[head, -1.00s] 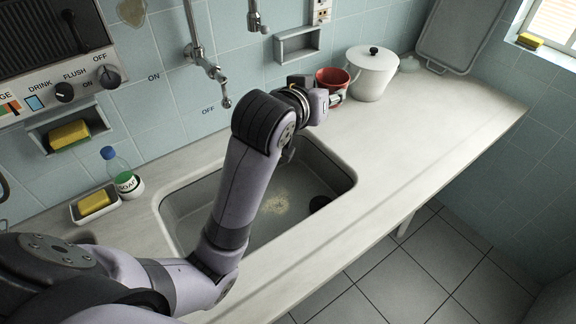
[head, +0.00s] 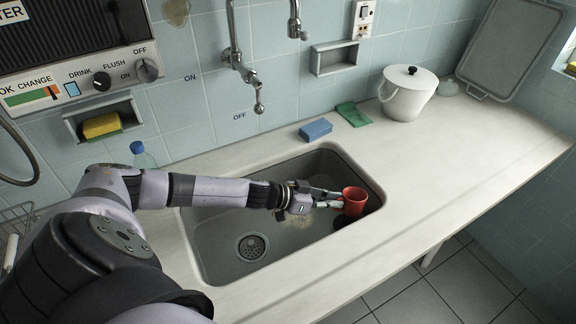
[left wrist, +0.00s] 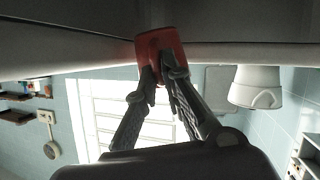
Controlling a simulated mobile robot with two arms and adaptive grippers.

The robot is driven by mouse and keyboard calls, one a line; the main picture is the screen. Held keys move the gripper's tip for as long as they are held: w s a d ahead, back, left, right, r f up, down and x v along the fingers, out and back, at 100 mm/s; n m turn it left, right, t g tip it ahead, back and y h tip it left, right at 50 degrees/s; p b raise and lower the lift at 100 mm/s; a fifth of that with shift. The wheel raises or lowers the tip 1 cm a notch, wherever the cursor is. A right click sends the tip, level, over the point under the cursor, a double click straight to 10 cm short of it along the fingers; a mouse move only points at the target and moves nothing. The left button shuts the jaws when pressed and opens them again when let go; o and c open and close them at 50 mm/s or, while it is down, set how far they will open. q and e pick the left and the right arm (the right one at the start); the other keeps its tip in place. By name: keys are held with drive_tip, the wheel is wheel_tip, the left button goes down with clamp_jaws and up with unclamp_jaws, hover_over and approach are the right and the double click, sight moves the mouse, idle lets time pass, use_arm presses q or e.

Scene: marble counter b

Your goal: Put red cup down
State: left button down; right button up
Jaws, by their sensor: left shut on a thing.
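The red cup (head: 354,202) is at the right end of the sink (head: 222,228) in the head view. My left gripper (head: 338,200) is shut on the cup from its left side. The cup looks upright and sits over or inside the basin; whether its base touches the bottom is unclear. In the left wrist view the cup (left wrist: 158,42) shows between the two fingertips (left wrist: 163,75), seen upside down. My right gripper is not in view.
A blue sponge (head: 316,130) and a green cloth (head: 353,114) lie behind the sink. A white lidded pot (head: 407,95) stands to their right. The counter (head: 460,150) right of the sink is clear. A tap (head: 259,105) hangs above the back edge.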

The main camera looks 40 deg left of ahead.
use_arm(q)
drive_tip(key=s+a+f+m+g+h, duration=0.1)
drive_tip(key=s+a+f, duration=0.5)
drive_tip(key=a, duration=0.4)
drive_tip(key=f+b, duration=0.2)
drive_tip(key=b, duration=0.1)
drive_tip(key=s+f+b, duration=0.1)
drive_tip(key=f+b, duration=0.2)
drive_tip(key=b, duration=0.1)
drive_tip(key=shift+f, duration=0.25)
drive_tip(key=shift+d+f+b, duration=0.1)
drive_tip(key=shift+f+b, duration=0.1)
drive_tip(key=shift+b, duration=0.1)
drive_tip(key=c, duration=1.6)
unclamp_jaws()
drive_tip(key=shift+c, duration=0.2)
drive_tip(key=shift+s, duration=0.1)
